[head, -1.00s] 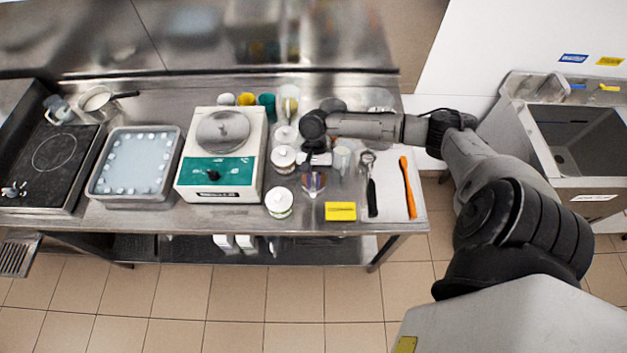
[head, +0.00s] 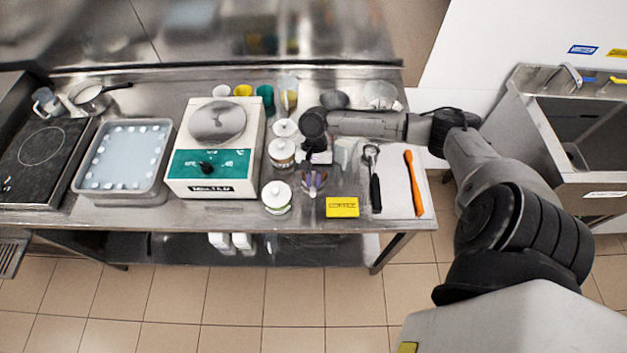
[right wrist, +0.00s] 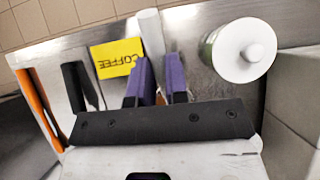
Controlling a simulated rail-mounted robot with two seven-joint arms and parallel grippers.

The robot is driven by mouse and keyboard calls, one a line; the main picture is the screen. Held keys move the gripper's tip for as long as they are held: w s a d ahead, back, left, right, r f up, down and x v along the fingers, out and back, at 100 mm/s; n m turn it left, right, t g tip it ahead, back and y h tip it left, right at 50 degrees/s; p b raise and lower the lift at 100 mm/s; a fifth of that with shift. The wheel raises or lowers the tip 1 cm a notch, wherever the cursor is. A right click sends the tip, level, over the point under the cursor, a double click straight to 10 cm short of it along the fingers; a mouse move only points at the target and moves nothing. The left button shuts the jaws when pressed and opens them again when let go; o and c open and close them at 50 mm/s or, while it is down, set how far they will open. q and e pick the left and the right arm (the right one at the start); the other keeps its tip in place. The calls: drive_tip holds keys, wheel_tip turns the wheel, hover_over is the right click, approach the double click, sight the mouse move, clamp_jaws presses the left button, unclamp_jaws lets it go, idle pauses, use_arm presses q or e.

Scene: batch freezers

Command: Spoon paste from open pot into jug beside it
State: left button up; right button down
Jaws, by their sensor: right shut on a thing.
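My right gripper (head: 313,182) is low over the worktop, between a white-lidded jar (head: 277,197) and a yellow COFFEE card (head: 342,207). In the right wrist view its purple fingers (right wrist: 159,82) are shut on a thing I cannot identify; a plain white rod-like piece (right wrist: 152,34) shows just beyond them. Two more white-lidded jars, one (head: 282,153) in front of the other (head: 285,128), stand left of the gripper. A clear vessel (head: 288,92) with yellowish contents, possibly the jug, stands behind. I cannot make out an open pot. My left gripper is out of view.
A black-handled scoop (head: 374,180) and an orange-handled tool (head: 413,182) lie on a pale mat (head: 394,188) at right. A scale (head: 213,190), a tray (head: 125,192) and a hob (head: 40,150) fill the left. Cups and a dark bowl (head: 335,99) stand behind.

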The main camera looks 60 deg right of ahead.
sight(313, 188)
drive_tip(key=shift+d+f+b, duration=0.1)
drive_tip(key=shift+f+b, duration=0.35)
drive_tip(key=shift+b, duration=0.05)
drive_tip(key=shift+w+d+b, duration=0.1)
drive_tip(key=shift+d+b, duration=0.05)
drive_tip(key=shift+b, duration=0.7)
drive_tip(key=shift+r+p, duration=0.3)
drive_tip(key=shift+p, duration=0.4)
drive_tip(key=shift+s+a+f+h+p, duration=0.2)
drive_tip(key=shift+a+h+p, duration=0.25)
drive_tip(key=shift+p, duration=0.4)
wheel_tip(313, 188, up, 2)
drive_tip(key=p, duration=0.3)
drive_tip(key=r+p, duration=0.1)
drive_tip(key=p, duration=0.2)
drive_tip(key=shift+r+t, duration=0.2)
drive_tip(key=shift+t, duration=0.1)
drive_tip(key=p, duration=0.1)
drive_tip(key=h+p, duration=0.1)
drive_tip(key=p, duration=0.1)
drive_tip(key=shift+s+a+r+t+h, duration=0.1)
drive_tip(key=shift+s+a+t+h, duration=0.1)
drive_tip(key=shift+a+t+h, duration=0.15)
drive_tip(key=shift+s+a+t+h+p, duration=0.45)
drive_tip(key=shift+h+p, duration=0.35)
drive_tip(key=shift+p, duration=0.9)
drive_tip(key=shift+w+a, duration=0.1)
drive_tip(key=shift+w, duration=0.05)
